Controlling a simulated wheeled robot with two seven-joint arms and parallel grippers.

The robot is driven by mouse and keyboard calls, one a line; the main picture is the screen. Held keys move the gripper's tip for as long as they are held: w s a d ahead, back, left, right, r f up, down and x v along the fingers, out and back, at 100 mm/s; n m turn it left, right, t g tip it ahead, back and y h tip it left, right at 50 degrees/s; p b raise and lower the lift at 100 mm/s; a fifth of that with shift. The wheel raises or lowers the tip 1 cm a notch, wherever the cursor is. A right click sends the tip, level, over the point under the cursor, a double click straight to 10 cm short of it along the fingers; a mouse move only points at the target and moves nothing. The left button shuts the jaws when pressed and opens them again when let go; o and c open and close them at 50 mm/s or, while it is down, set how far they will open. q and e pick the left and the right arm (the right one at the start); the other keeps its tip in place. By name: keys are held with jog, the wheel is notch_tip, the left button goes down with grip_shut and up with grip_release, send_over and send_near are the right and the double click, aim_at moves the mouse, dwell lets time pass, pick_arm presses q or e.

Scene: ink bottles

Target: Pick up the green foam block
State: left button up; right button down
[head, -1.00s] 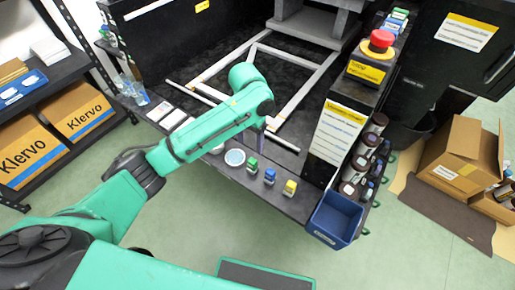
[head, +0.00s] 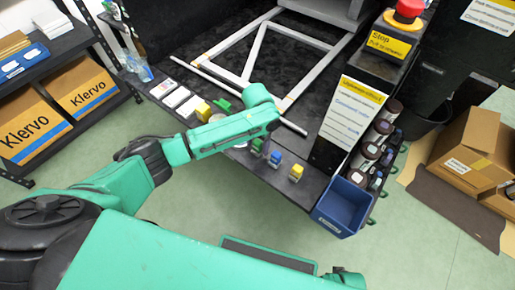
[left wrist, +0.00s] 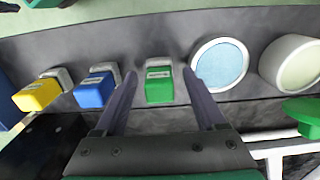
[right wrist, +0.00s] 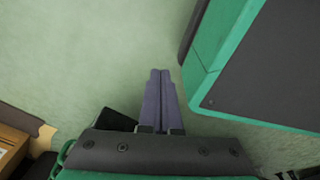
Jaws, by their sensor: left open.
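A small green block (left wrist: 158,88) with a grey loop-like part and a pale label sits near the edge of the dark deck. In the left wrist view my open left gripper (left wrist: 160,76) has one finger on each side of it, with gaps showing. In the head view the green block (head: 256,146) is just below the end of my left arm, which hides most of that gripper. Another green piece (head: 222,104) lies farther back, partly seen in the left wrist view (left wrist: 302,110); I cannot tell its material. My right gripper (right wrist: 160,78) is shut and empty above the floor.
A blue block (head: 275,158) and a yellow block (head: 296,172) stand in line with the green one. A round blue-topped disc (left wrist: 220,64) and a white round item (left wrist: 294,64) sit on its other side. A blue bin (head: 342,207) hangs at the right corner.

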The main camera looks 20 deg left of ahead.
aim_at(258, 141)
pick_arm(q)
jog(key=shift+r, duration=0.1)
grip_shut()
jog(key=shift+r, duration=0.1)
